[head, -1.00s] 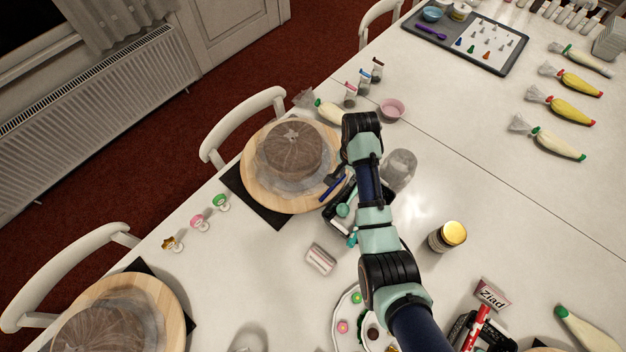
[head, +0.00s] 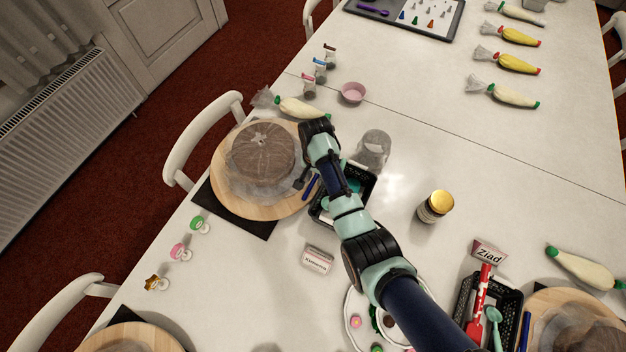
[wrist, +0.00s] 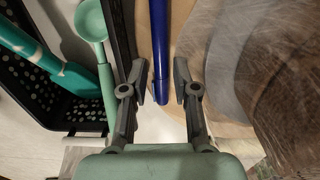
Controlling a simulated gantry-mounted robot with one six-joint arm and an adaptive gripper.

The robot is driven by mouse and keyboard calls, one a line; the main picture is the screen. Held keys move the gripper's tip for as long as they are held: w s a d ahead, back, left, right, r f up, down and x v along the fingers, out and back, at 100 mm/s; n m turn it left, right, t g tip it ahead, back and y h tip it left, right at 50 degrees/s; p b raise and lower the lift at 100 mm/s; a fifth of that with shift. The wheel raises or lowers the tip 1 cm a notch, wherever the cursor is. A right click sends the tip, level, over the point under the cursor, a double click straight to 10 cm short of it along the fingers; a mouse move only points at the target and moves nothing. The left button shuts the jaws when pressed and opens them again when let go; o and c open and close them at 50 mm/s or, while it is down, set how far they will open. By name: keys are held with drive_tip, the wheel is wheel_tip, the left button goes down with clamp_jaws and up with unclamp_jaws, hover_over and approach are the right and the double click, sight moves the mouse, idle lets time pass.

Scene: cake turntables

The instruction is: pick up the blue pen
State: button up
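The blue pen (head: 312,187) lies between the cake turntable on the left and a black basket on the right. In the wrist view the pen (wrist: 159,45) runs up and down the picture, its lower end between my two fingers. My gripper (wrist: 158,78) is open, with a finger on each side of the pen and a gap on both sides. In the head view my gripper (head: 301,181) is mostly hidden by my arm, with only a dark part showing beside the pen.
The black basket (wrist: 75,140) holds teal tools close beside my left finger in the wrist view. The wooden turntable (head: 284,207) carries a wrapped cake (head: 262,148). A clear glass (head: 373,148) stands right of my arm. A second blue pen (head: 525,332) lies far right.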

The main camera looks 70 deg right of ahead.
drive_tip(key=c, duration=0.5)
drive_tip(key=shift+c, duration=0.2)
wheel_tip(320, 180, up, 20)
drive_tip(key=p, duration=0.9)
drive_tip(key=shift+r, duration=0.15)
wheel_tip(320, 180, up, 12)
drive_tip(key=p, duration=1.3)
hover_over(315, 178)
drive_tip(key=shift+f, duration=0.2)
